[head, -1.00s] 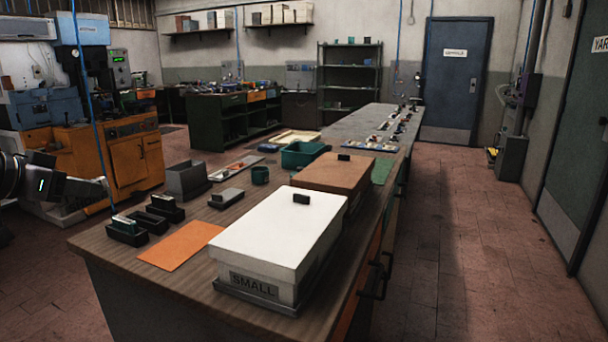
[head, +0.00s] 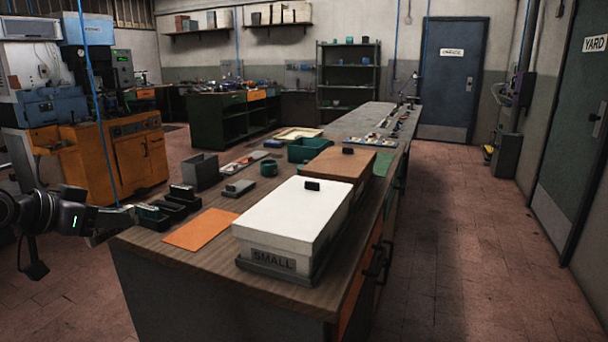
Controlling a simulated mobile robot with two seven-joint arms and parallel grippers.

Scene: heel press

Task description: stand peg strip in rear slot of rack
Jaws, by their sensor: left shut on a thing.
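My left gripper (head: 132,213) comes in from the left at the near-left table corner, its fingers low at the left end of the nearest black block. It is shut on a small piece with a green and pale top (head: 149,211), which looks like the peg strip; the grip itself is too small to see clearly. This piece sits at the nearest block. The black blocks (head: 173,209) stand in a short diagonal row and look like the rack. A dark upright piece (head: 182,191) stands at the rearmost one. My right gripper is out of view.
An orange sheet (head: 200,229) and a white box marked SMALL (head: 290,222) lie to the right. Behind are a grey open box (head: 201,171), a grey lidded block (head: 239,187), a teal cup (head: 269,168) and a brown box (head: 338,170).

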